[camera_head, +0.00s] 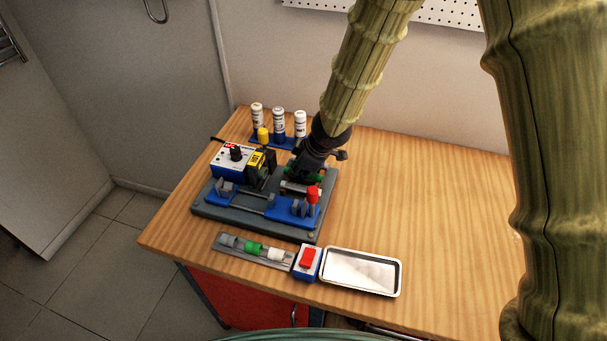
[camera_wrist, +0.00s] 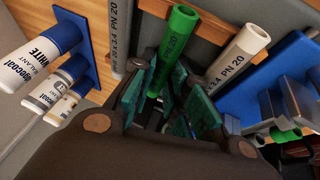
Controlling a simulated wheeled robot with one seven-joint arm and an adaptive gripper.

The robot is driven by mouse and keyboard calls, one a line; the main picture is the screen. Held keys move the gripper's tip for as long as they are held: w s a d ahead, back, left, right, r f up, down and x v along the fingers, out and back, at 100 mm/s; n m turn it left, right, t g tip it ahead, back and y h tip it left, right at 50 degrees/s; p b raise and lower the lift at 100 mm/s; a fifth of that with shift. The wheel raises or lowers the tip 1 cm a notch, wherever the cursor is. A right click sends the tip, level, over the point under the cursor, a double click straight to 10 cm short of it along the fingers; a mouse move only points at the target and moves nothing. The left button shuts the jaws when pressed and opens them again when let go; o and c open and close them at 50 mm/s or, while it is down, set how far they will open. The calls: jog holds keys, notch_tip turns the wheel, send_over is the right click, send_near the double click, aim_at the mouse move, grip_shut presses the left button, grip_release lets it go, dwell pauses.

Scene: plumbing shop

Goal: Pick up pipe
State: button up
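In the wrist view three printed pipes lie on a wooden rack: a green pipe (camera_wrist: 176,42) in the middle, a grey pipe (camera_wrist: 119,35) at left and a white pipe (camera_wrist: 238,55) at right. My gripper (camera_wrist: 163,92) is at the green pipe, its teal-padded fingers spread apart on either side of the pipe's near part. I cannot tell whether the pads touch it. In the head view my gripper (camera_head: 308,163) is low over the rear right of the grey-based bench machine (camera_head: 215,207).
White-capped bottles (camera_head: 279,122) stand in a blue holder behind. A blue-white control box (camera_head: 232,158) is left of my gripper. A fittings strip (camera_head: 225,248), a red-topped switch box (camera_head: 307,262) and a metal tray (camera_head: 399,272) lie in front. The right tabletop (camera_head: 440,210) is clear.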

dwell(0.3)
notch_tip(320, 180, up, 10)
jog(key=p, duration=0.1)
dwell(0.7)
dwell(0.4)
jog(key=shift+f+b, duration=0.5)
jog(key=shift+f, duration=4.45)
